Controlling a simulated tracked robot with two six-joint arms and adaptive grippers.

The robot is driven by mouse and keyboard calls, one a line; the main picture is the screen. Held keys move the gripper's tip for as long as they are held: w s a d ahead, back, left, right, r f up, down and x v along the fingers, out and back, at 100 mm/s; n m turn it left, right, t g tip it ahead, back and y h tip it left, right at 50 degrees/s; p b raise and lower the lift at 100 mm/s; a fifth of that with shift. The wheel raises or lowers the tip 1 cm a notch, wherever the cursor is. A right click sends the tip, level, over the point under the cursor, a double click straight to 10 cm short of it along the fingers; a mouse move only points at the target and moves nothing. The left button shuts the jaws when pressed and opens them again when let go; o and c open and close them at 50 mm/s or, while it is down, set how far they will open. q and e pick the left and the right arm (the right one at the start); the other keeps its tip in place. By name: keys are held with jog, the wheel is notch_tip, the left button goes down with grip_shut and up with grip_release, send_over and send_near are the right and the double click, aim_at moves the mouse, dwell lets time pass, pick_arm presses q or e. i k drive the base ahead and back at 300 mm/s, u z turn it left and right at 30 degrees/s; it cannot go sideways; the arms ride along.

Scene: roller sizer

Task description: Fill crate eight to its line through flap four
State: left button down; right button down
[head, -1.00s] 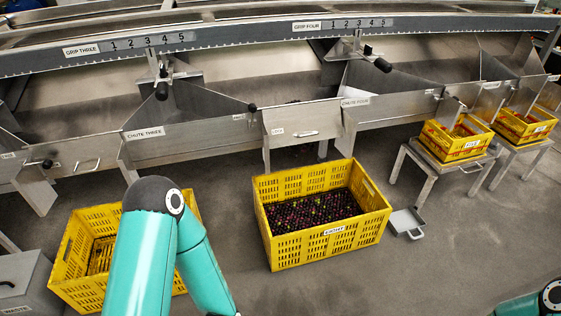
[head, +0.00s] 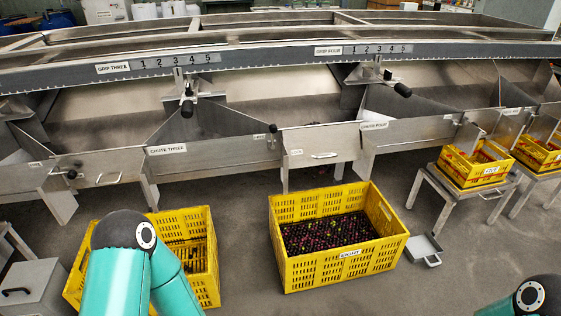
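A large yellow crate (head: 374,258) stands on the floor at centre right. Its front label is small and seems to read EIGHT. Dark purple and green fruit (head: 328,232) lies in it below the rim; I cannot make out a line. Behind it is a metal panel with a handle (head: 324,155); its small label is unreadable, so I cannot tell if it is flap four. The chute four trough (head: 420,131) is right of that panel. My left arm shows at lower left and my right arm at lower right. Both grippers are out of view.
Another yellow crate (head: 207,284) is partly hidden behind my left arm. Smaller yellow crates (head: 475,165) stand on metal stands at right. Floor between the large crates is clear.

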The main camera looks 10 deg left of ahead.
aim_at(307, 146)
jog(key=z, duration=0.1)
jog(key=i, duration=1)
jog(key=z, duration=0.75)
